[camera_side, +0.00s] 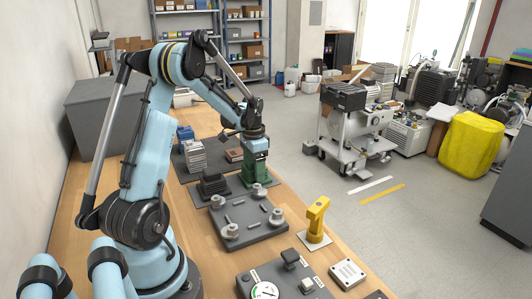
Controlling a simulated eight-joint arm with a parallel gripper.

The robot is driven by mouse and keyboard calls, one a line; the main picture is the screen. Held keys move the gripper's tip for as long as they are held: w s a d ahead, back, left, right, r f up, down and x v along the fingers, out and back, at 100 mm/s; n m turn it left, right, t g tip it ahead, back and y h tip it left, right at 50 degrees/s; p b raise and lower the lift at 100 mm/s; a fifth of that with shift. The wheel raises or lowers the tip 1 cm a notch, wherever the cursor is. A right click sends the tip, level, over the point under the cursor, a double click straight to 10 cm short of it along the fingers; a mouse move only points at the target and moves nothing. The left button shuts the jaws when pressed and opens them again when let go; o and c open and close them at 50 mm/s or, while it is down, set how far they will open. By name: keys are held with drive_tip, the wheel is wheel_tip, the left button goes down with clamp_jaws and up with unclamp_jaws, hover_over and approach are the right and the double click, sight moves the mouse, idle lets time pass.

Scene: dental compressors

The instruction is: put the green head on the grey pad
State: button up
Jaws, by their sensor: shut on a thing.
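The green head (256,172) is a dark green block under the end of my arm, in the middle of the view. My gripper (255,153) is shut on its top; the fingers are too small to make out. The head is upright, low over the bench, near the right edge of a dark grey flat pad (234,188). I cannot tell whether its underside touches the pad or hangs just above it. Which grey surface is the task's pad is not certain; a thicker grey plate (246,224) with several round metal posts lies just in front.
A yellow upright part (317,218) stands on a pale base to the right. A gauge box (263,289) and a pale slotted block (347,273) are at the front. Stacked grey plates (194,155) and a dark finned block (213,186) stand left of the head.

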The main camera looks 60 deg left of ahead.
drive_tip(key=o, duration=1.5)
wheel_tip(320, 180, up, 12)
drive_tip(key=shift+r, duration=0.1)
drive_tip(key=d+r+t+y, duration=0.1)
drive_tip(key=d+r+t, duration=0.2)
drive_tip(key=d, duration=1.3)
drive_tip(key=s+d+f+t, duration=0.1)
drive_tip(key=d, duration=0.3)
drive_tip(key=s+d+f+t, duration=0.1)
drive_tip(key=d, duration=0.3)
drive_tip(key=s+d+f+t+h, duration=0.1)
drive_tip(key=s+d+t, duration=0.1)
drive_tip(key=d, duration=0.2)
drive_tip(key=shift+d+f, duration=0.1)
drive_tip(key=shift+d, duration=0.3)
